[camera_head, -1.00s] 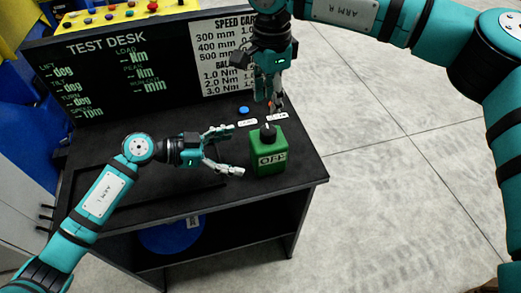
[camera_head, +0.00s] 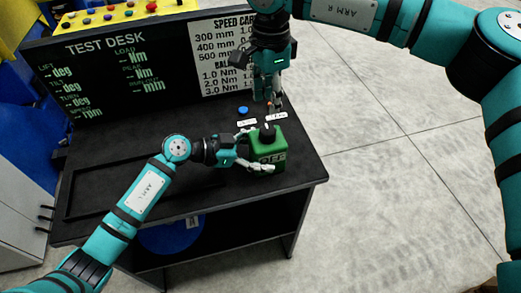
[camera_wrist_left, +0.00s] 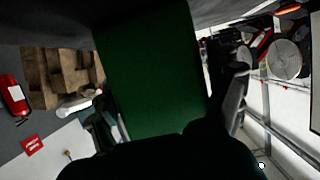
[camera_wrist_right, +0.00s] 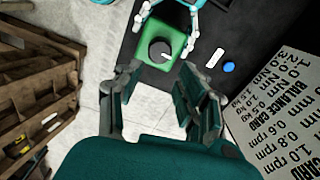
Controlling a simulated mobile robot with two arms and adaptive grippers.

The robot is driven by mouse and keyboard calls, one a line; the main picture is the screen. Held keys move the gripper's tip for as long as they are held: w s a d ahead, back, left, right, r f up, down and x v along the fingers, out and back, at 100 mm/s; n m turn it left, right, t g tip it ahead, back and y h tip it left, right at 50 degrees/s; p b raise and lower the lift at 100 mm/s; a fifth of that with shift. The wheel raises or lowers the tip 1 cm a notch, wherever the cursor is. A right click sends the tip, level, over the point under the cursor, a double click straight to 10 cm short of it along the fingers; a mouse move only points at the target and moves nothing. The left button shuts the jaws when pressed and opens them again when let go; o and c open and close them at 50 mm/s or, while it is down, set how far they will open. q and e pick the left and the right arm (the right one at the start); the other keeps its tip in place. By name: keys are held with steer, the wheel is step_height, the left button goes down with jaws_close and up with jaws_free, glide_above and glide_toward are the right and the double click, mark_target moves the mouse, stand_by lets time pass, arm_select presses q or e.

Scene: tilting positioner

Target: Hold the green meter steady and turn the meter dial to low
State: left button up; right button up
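The green meter (camera_head: 268,150) stands upright at the desk's right front, with a lettered front label partly covered by a finger. Its black dial (camera_head: 267,131) is on top; in the right wrist view the dial (camera_wrist_right: 160,51) shows a white pointer mark. My left gripper (camera_head: 255,155) has its fingers either side of the meter. In the left wrist view the meter (camera_wrist_left: 152,70) fills the space between the fingers, with a narrow gap visible on the right side. My right gripper (camera_head: 268,100) points down, open and empty, above and behind the meter, apart from the dial.
A blue button (camera_head: 243,110) and small white labels (camera_head: 247,123) lie behind the meter. The black Test Desk panel (camera_head: 130,75) and a speed card (camera_head: 222,55) stand at the back. A shallow black tray (camera_head: 100,205) is at left. The desk's right edge is close to the meter.

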mark_target(267, 130)
arm_select(q)
steer(key=c, duration=1)
arm_select(e)
steer(key=o, duration=0.3)
steer(key=shift+o, duration=1.1)
steer(key=shift+r+m, duration=0.2)
steer(key=shift+m, duration=0.4)
step_height(267, 130, down, 10)
steer(key=m, duration=0.6)
steer(key=shift+a+f, duration=0.1)
steer(key=c, duration=1.2)
